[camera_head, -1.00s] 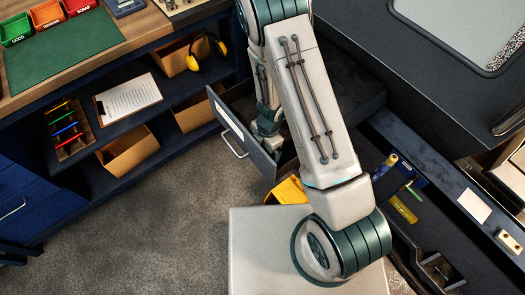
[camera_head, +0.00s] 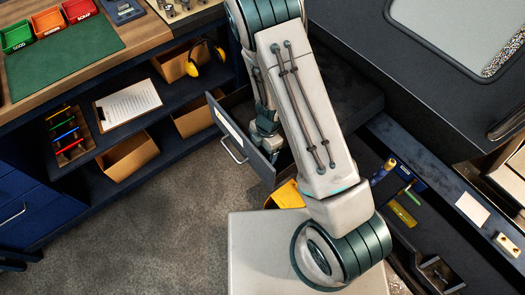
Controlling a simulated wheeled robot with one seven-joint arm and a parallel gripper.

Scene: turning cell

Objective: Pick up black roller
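No black roller can be made out in the head view. An open drawer with a dark front panel (camera_head: 246,147) and a silver handle (camera_head: 233,151) juts out at the centre. My forearm and wrist (camera_head: 266,128) reach down behind the large arm link, into or just behind this drawer. The drawer's inside is mostly hidden by the front panel and my arm. My fingers are hidden there too, so I cannot see whether they hold anything.
A yellow bin (camera_head: 287,195) sits beside my base, below the drawer. Left are shelves with a clipboard (camera_head: 127,101), cardboard boxes and yellow earmuffs (camera_head: 193,65). A dark bench (camera_head: 440,110) fills the right. An open tool drawer with a yellow level (camera_head: 403,214) is at lower right.

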